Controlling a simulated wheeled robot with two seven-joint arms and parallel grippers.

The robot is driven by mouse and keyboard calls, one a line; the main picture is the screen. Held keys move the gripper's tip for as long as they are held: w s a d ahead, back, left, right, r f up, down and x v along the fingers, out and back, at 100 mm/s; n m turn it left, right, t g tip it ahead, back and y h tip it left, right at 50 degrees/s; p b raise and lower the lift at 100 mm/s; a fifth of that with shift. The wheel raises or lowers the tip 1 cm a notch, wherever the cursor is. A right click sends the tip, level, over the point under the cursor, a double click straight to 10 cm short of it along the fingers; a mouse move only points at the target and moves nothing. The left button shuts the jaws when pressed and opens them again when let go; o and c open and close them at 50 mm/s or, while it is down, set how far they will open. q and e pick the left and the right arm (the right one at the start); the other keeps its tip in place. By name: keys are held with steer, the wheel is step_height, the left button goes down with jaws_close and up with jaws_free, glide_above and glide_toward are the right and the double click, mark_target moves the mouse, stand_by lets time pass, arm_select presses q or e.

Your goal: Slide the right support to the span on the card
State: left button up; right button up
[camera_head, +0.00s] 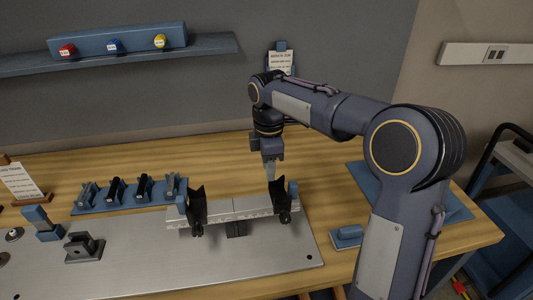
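The right support (284,203), a black upright bracket with a blue piece behind it, stands near the right end of a pale graduated rail (240,209). The left support (196,206), a similar black bracket, stands near the rail's left end. My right gripper (269,178) points down just behind and left of the right support's top. I cannot tell whether it touches the support or how far apart its fingers are. A white card (280,62) is held upright at the back, its print too small to read. My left gripper is out of view.
Another card (20,182) stands at the far left. A blue rack (128,194) with several dark fixtures lies behind the grey metal plate (140,268). A grey block (84,247) sits on the plate, and a blue block (346,236) lies right of it.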

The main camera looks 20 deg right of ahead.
mark_target(284, 191)
steer(key=shift+f, duration=2.55)
jaws_close()
